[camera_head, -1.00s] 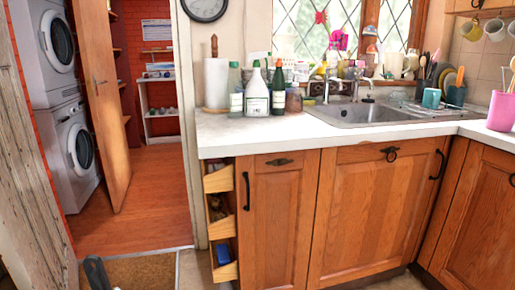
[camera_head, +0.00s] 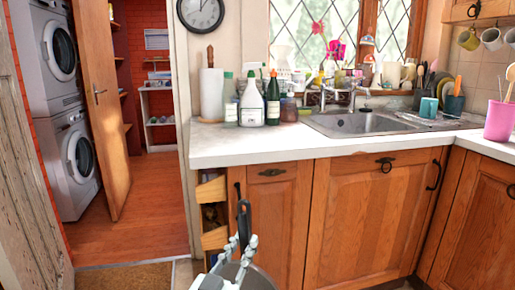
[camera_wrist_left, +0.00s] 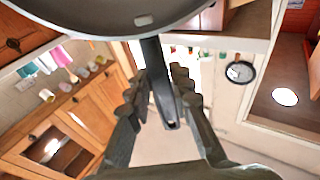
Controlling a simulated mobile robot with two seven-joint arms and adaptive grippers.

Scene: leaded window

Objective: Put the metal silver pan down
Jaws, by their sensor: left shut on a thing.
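The metal silver pan (camera_head: 258,277) is at the bottom edge of the head view, in front of the lower cabinets, mostly cut off by the frame. Its dark handle (camera_head: 244,220) points up. My left gripper (camera_head: 240,246) is shut on this handle and holds the pan below counter height. In the left wrist view the pan (camera_wrist_left: 110,18) fills the top, and its handle (camera_wrist_left: 161,85) runs down between the gripper's fingers (camera_wrist_left: 160,74). My right gripper is not in view.
The white counter (camera_head: 270,150) holds several bottles (camera_head: 252,103) and a paper roll (camera_head: 211,92) at its left end. The sink (camera_head: 360,122) is behind a bare front strip. A pink cup (camera_head: 499,120) stands at right.

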